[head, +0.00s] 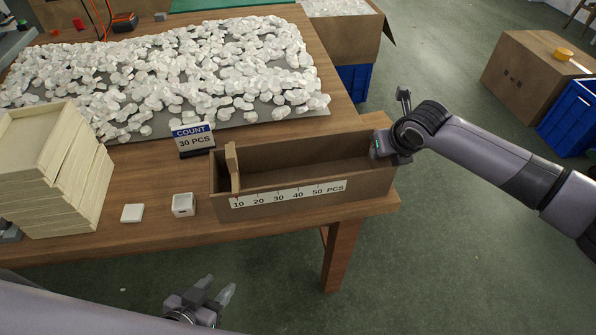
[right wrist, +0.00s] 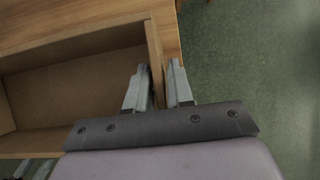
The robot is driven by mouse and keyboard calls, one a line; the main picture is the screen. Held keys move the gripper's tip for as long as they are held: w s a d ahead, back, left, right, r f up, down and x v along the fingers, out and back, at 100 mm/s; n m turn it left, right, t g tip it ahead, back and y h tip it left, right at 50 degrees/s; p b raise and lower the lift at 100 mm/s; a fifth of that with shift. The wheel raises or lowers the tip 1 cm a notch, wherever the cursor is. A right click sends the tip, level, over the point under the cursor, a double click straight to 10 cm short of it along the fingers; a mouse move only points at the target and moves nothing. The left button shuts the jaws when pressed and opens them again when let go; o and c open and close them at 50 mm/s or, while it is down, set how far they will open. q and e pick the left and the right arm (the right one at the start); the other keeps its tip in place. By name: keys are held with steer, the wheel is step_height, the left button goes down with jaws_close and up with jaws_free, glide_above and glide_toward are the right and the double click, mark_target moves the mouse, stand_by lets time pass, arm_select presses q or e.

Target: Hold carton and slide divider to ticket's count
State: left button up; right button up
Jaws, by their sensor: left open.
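The long open carton (head: 370,186) stands at the table's front right, with a printed scale from 10 to 50 PCS on its front wall. The upright divider (head: 232,166) is inside near the left end, by the 10 mark, and rises above the rim. The ticket (head: 194,138) behind the carton reads COUNT 30 PCS. My right gripper (head: 383,146) is at the carton's right end wall; in the right wrist view its fingers (right wrist: 158,88) close on that wall from both sides. My left gripper (head: 210,297) is open and empty, in front of the table and below the carton.
Stacked wooden trays (head: 75,180) stand at the left. A white lid-like square (head: 132,213) and a small white box (head: 183,205) lie left of the carton. Many white pieces cover a grey mat (head: 290,120) behind. Boxes and blue crates stand on the floor at right.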

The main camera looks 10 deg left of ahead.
jaws_close()
steer(key=shift+f, duration=0.1)
stand_by(0.4)
